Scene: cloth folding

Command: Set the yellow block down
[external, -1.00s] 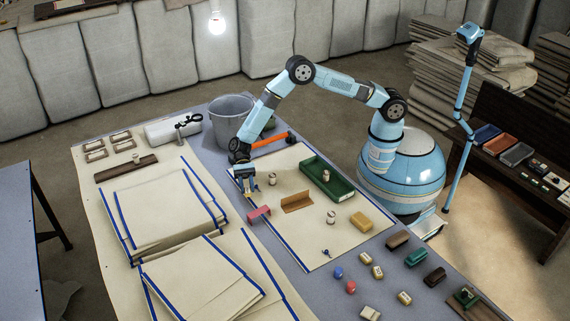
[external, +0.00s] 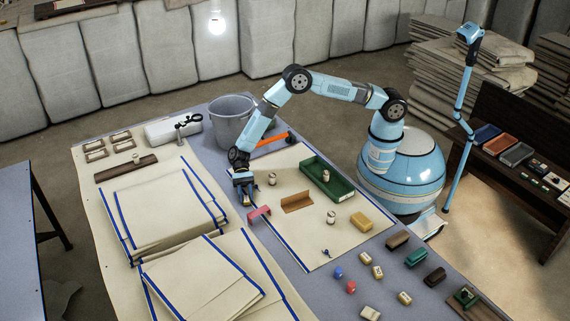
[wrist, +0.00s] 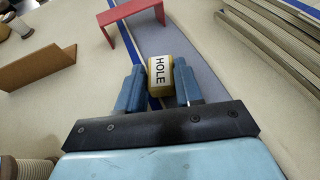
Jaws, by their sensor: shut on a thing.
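The yellow block (wrist: 158,68), with a white label reading HOLE, sits between the two blue fingers of my gripper (wrist: 160,90) in the wrist view. My gripper is shut on it. In the external view my gripper (external: 247,201) points down low over the left part of the cream cloth (external: 317,250), near its blue-striped edge. The block shows there only as a small yellow patch below the fingers. I cannot tell whether it touches the surface.
A red bracket (external: 259,213) stands just beyond the block, and it also shows in the wrist view (wrist: 125,18). A brown angled piece (external: 297,203), a spool (external: 272,179) and a green tray (external: 340,190) lie to the right. Folded cloth stacks (external: 165,215) lie left.

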